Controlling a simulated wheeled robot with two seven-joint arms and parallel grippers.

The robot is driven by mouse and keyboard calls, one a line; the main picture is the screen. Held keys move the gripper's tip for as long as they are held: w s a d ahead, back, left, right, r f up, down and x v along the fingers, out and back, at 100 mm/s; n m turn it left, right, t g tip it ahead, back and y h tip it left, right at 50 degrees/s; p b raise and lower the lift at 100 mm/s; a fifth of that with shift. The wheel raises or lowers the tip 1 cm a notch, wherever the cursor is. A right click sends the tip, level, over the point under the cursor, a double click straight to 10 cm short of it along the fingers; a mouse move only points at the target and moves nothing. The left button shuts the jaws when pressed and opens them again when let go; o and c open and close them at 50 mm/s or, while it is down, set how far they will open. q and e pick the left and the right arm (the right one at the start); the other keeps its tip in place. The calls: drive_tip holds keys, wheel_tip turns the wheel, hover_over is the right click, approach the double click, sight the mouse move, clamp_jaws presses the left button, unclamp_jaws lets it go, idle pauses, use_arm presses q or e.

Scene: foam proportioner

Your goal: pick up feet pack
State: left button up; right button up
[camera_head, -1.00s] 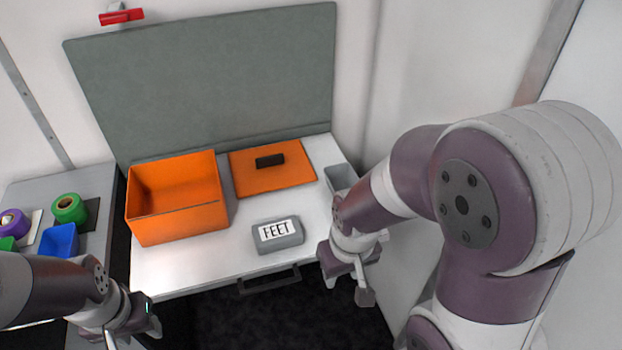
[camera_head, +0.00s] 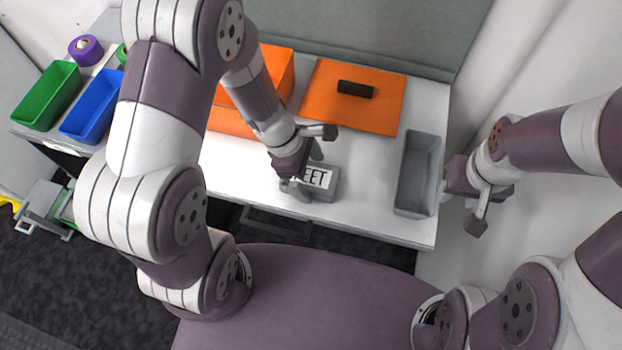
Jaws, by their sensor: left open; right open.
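The feet pack (camera_head: 325,184) is a grey block with a white label on top, lying on the white table near its front edge. Its label is partly hidden, with only the end of the word showing. My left gripper (camera_head: 312,147) is open, at the pack's upper left side, and covers part of it. I cannot tell whether its fingers touch the pack. My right gripper (camera_head: 478,211) is open and empty, off the table's right end, beside the grey bin.
An orange box (camera_head: 272,75) stands behind my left arm. An orange lid (camera_head: 377,104) with a black handle lies right of it. A grey bin (camera_head: 418,177) sits at the table's right end. Green (camera_head: 45,98) and blue (camera_head: 92,106) bins stand at the left. White tabletop is clear right of the pack.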

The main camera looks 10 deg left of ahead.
use_arm(q)
drive_tip(key=shift+d+f, duration=0.25)
drive_tip(key=shift+f, duration=0.3)
drive_tip(key=c, duration=1)
drive_tip(key=shift+a+r, duration=0.1)
drive_tip(key=shift+r, duration=0.05)
